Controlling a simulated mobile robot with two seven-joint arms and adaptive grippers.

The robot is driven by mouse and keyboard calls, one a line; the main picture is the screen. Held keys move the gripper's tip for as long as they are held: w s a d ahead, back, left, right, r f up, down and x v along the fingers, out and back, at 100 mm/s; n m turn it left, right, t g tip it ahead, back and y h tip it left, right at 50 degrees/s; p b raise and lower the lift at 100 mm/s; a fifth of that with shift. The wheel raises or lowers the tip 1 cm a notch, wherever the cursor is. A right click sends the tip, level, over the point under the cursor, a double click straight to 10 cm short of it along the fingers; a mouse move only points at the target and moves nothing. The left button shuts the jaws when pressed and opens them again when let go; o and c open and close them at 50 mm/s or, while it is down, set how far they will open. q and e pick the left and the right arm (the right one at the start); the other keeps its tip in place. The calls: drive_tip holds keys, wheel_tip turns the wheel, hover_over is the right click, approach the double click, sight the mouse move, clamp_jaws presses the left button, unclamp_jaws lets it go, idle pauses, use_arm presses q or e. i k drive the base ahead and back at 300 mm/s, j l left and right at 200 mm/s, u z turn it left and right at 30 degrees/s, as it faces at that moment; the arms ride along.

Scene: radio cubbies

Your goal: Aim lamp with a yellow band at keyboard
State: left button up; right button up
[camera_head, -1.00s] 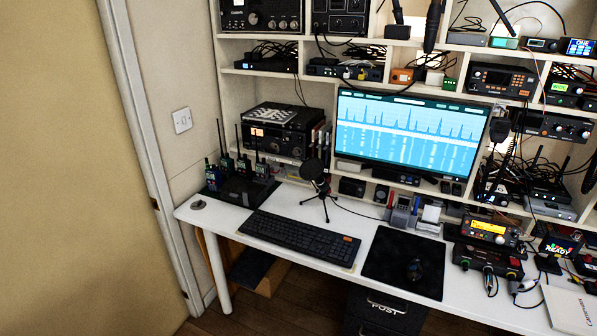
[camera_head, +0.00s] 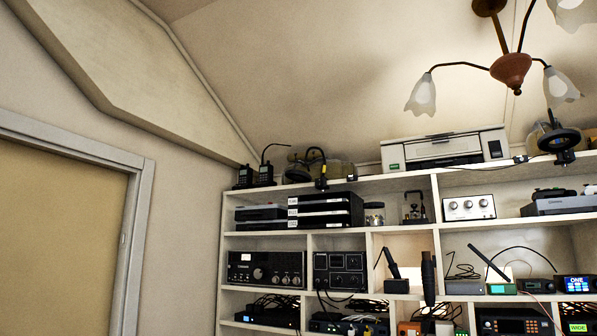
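On top of the shelf unit stands a small dark gooseneck lamp (camera_head: 321,182), its neck curving over to the left. A second dark lamp (camera_head: 559,140) with a wide round head is clamped near the top shelf edge at the right. The keyboard and the desk are outside the current view. Neither of my grippers is in view.
The white cubby shelf (camera_head: 437,190) holds radios and boxes. A white printer (camera_head: 445,150) stands on top between the lamps, and two handheld radios (camera_head: 255,176) stand at the left end. A chandelier (camera_head: 511,70) hangs at upper right. A door frame (camera_head: 138,230) is at left.

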sight(293, 174)
drive_tip(key=z, duration=0.65)
drive_tip(key=i+j+z, duration=0.1)
drive_tip(key=j+z, duration=1.1)
drive_tip(key=j, duration=0.85)
